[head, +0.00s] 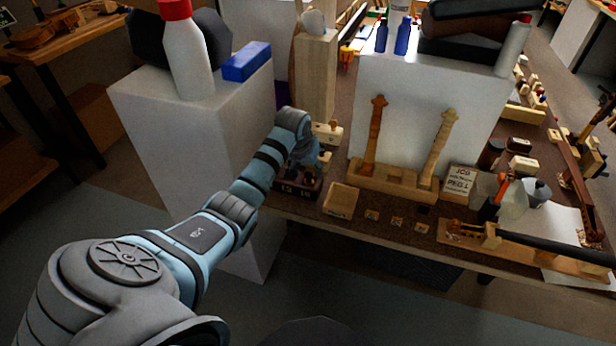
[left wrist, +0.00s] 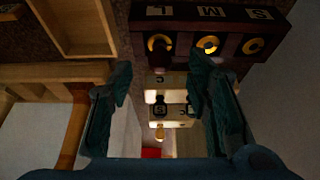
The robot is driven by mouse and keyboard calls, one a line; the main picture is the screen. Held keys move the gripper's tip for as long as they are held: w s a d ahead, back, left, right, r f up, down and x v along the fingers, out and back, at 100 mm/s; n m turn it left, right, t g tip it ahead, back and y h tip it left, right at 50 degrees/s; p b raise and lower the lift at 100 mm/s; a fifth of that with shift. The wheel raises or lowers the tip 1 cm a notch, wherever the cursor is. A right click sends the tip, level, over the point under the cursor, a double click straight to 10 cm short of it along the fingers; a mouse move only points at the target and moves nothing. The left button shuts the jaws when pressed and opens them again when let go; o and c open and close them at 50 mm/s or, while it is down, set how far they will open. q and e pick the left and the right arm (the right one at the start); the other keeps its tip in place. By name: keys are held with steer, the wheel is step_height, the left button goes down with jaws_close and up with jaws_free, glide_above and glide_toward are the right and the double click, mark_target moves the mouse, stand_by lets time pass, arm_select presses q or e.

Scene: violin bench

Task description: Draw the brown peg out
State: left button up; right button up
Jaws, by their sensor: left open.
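My left gripper (head: 305,158) is reached out over the far-left part of the bench, beside a dark brown rack (head: 292,187). In the left wrist view the fingers of the left gripper (left wrist: 165,90) stand apart with nothing held between them. The rack (left wrist: 225,22) shows there above the fingertips, marked L, M and S, with yellow-ringed holes. A dark shape, perhaps the brown peg (left wrist: 159,46), sits at the L hole; I cannot tell for certain. My right gripper is not in view.
Pale wooden blocks (left wrist: 168,115) with dark knobs show beyond the fingers. A wooden tray (head: 341,200) lies right of the rack. Two violin necks (head: 373,140) stand in a wooden holder (head: 395,184). A white pedestal (head: 190,125) with a bottle (head: 188,60) stands close left of my arm.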

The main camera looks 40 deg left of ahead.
mark_target(308, 174)
arm_select(q)
steer(key=b+x, duration=0.1)
steer(key=x, duration=0.2)
steer(key=shift+w+f, duration=0.15)
steer(key=shift+f, duration=0.2)
steer(key=shift+c, duration=0.2)
jaws_close()
